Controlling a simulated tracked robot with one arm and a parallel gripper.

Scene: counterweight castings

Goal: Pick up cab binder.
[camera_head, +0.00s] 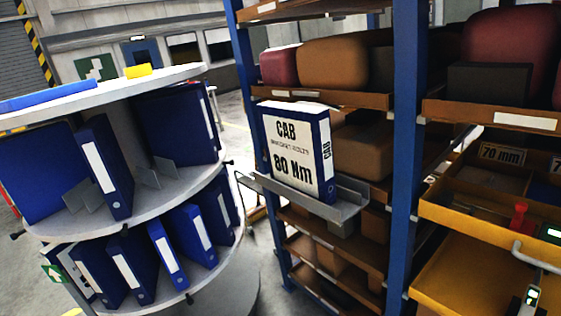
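The cab binder (297,150) stands upright near the middle of the view, slightly tilted in the picture. It is blue with a large white front label reading "CAB" and "80 Nm", and its spine also reads "CAB". It rests on a grey metal ledge (348,207) at the front of the blue-posted rack. Nothing is seen holding the binder. My gripper is not in view.
A round tiered stand (150,83) at left holds several blue binders (107,168). A blue rack post (406,150) rises right of the binder. Rack shelves hold brown and red castings (332,62). Yellow trays (470,213) with tools jut out at lower right.

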